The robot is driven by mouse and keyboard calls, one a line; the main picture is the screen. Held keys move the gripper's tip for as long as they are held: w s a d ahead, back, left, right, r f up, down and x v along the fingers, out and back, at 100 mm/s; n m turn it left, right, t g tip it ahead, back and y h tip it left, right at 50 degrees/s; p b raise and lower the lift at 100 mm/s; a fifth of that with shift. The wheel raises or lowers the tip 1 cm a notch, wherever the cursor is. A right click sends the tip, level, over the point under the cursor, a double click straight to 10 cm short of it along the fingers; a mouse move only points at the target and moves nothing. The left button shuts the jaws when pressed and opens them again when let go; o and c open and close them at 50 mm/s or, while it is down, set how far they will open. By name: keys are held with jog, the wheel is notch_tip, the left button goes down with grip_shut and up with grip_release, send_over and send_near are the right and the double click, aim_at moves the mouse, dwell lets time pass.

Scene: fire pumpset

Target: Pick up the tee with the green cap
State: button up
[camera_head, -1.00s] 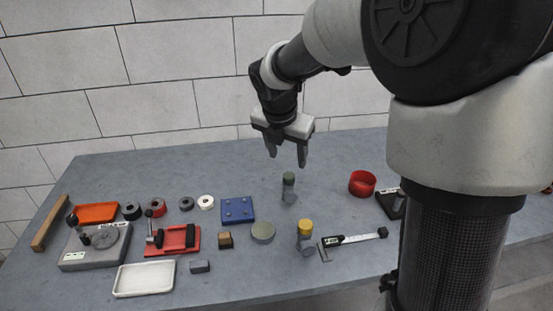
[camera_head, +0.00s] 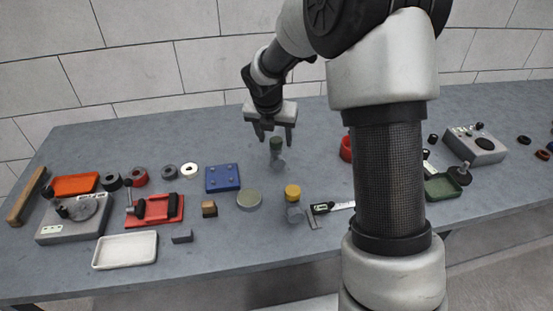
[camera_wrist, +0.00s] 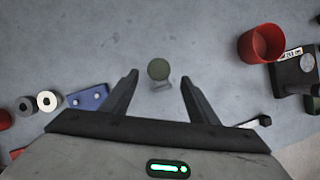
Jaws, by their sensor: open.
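The tee with the green cap (camera_head: 276,145) stands upright on the grey bench, with its grey body below the dark green cap. In the wrist view the green cap (camera_wrist: 158,69) shows from above, between and a little beyond the fingertips. My gripper (camera_head: 274,133) is open, pointing down, with its fingers to either side of the cap in the head view. In the wrist view my gripper (camera_wrist: 158,76) holds nothing, and a gap shows between each finger and the cap. A second tee with a yellow cap (camera_head: 292,192) stands nearer the front edge.
A blue plate (camera_head: 222,178) and a round grey-green disc (camera_head: 249,199) lie left of the tee. A caliper (camera_head: 332,207) lies near the yellow-capped tee. The bench around the green-capped tee is clear.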

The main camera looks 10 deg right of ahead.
aim_at(275, 142)
jog(key=b+x, duration=0.1)
jog(key=x, duration=0.4)
jog(key=shift+w+f, duration=0.35)
jog(key=shift+r, duration=0.15)
grip_shut()
